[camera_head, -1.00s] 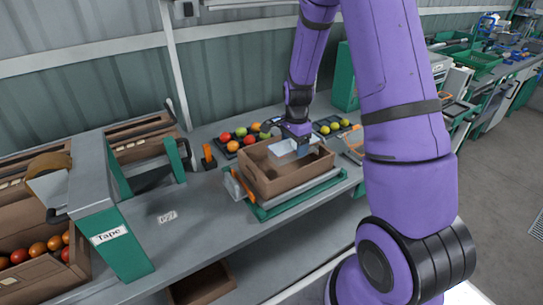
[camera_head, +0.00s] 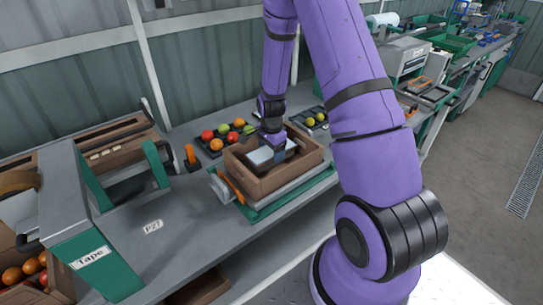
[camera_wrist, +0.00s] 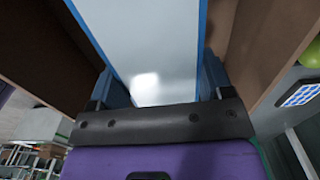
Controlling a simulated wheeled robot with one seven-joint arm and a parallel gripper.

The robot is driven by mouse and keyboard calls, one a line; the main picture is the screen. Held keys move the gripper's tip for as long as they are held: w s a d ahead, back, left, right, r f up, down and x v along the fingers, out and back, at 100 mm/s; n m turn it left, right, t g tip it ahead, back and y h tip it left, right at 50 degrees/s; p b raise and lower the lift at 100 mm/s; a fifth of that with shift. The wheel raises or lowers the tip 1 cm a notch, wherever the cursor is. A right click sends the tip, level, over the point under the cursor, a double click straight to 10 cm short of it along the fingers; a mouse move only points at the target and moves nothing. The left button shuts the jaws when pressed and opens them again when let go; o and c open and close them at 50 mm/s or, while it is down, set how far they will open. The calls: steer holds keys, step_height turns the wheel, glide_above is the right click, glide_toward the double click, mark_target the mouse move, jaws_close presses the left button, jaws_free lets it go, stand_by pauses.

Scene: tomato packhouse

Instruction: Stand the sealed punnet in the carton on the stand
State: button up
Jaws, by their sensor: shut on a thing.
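The sealed punnet (camera_head: 262,156) shows as a pale, shiny rectangle inside the open brown carton (camera_head: 272,183) on the green-framed stand (camera_head: 262,212). In the wrist view the punnet (camera_wrist: 150,45) is a pale sheet with blue edges, between my two blue fingers. My gripper (camera_head: 276,148) is shut on the punnet and is down within the carton's walls. Brown carton walls (camera_wrist: 262,50) rise on both sides in the wrist view. The punnet's underside is hidden, so I cannot tell whether it touches the carton floor.
Trays of red, orange and green tomatoes (camera_head: 216,145) stand behind the carton. A green and grey tape machine (camera_head: 95,240) stands at the left, with a tomato crate (camera_head: 62,280) beside it. The grey bench (camera_head: 170,215) between the tape machine and the stand is mostly clear.

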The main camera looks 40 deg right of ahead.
steer(key=shift+f, duration=1.05)
steer(key=shift+f, duration=0.1)
steer(key=o, duration=0.9)
